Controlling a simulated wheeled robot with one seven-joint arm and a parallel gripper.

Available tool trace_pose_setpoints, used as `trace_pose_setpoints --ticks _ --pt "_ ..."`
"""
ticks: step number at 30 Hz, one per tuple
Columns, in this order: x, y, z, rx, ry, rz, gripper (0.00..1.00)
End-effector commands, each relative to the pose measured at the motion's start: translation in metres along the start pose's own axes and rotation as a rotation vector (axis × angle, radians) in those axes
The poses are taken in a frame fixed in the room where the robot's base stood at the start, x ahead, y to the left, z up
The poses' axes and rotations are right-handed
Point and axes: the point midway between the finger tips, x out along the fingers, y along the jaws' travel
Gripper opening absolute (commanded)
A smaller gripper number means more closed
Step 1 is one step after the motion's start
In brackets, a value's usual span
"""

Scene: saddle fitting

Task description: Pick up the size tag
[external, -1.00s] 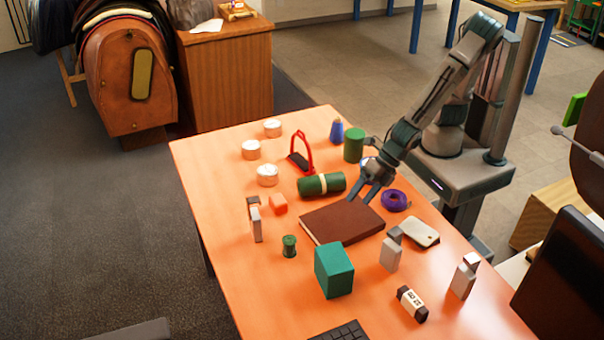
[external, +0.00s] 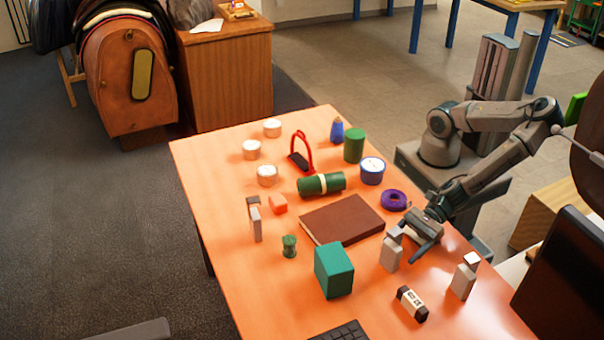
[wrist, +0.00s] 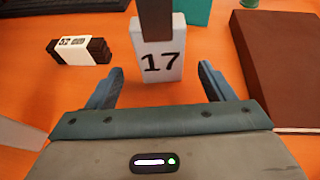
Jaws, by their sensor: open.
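The size tag, a pale upright block marked "17" (wrist: 160,64) with a dark cap on top, stands on the orange table. It also shows in the external view (external: 390,256), to the right of the teal box. My gripper (external: 410,244) is open and low over the table beside the tag. In the wrist view my gripper's fingers (wrist: 160,80) are spread to left and right, with the tag upright between and just beyond their tips. Nothing is held.
The brown book (external: 342,220) is close by, at right in the wrist view. The teal box (external: 334,270) is beyond the tag. Purple tape (external: 394,200) lies behind.

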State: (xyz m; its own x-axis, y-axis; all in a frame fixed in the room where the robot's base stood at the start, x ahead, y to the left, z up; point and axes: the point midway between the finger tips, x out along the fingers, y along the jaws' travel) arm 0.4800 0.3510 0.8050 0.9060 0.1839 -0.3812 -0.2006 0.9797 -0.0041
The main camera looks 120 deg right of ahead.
Motion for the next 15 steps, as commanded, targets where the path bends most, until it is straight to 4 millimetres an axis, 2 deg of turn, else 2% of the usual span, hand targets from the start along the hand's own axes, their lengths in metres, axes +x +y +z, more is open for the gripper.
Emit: trace_pose_setpoints --ticks 11,15 --pt "0.032 -0.001 0.000 0.004 0.001 -0.003 0.75" --pt "0.051 -0.002 0.000 0.006 0.001 -0.004 0.75"
